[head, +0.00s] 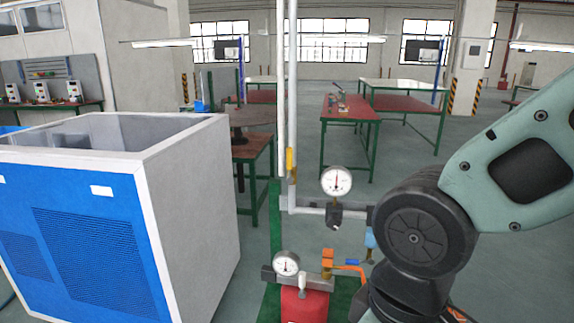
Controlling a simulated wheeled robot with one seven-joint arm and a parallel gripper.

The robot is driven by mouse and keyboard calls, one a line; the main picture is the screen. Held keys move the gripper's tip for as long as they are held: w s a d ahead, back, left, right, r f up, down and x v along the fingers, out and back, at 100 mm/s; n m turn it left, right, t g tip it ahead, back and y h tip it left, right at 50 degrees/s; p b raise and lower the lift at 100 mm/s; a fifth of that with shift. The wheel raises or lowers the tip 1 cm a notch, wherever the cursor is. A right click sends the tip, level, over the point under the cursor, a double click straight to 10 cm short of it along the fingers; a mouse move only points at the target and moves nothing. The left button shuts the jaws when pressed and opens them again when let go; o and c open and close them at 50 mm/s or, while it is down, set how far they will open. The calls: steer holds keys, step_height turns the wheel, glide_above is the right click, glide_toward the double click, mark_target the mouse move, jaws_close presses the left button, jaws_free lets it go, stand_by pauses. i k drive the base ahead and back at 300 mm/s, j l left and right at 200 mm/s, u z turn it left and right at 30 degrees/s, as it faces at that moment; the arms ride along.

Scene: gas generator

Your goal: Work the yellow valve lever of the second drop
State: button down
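A yellow valve lever (290,161) stands upright along a pair of thin vertical pipes (292,80) in the middle of the head view. It lies roughly in line with the pipes. I cannot tell from this view which drop it belongs to. My arm comes in from the right, and its dark joint is right of the pipes and lower than the lever. My gripper is not in view. No contact with the lever shows.
A round gauge (336,181) sits on the pipe's lower branch. Below are a second gauge (287,263), an orange lever (346,267) and a red tank (304,304). A blue and white cabinet (150,185) fills the left. Work tables (350,108) stand behind.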

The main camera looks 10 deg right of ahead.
mark_target(290, 164)
steer(key=i+j+z, duration=0.15)
steer(key=z, duration=0.2)
steer(key=i+j+z, duration=0.45)
steer(key=z, duration=0.25)
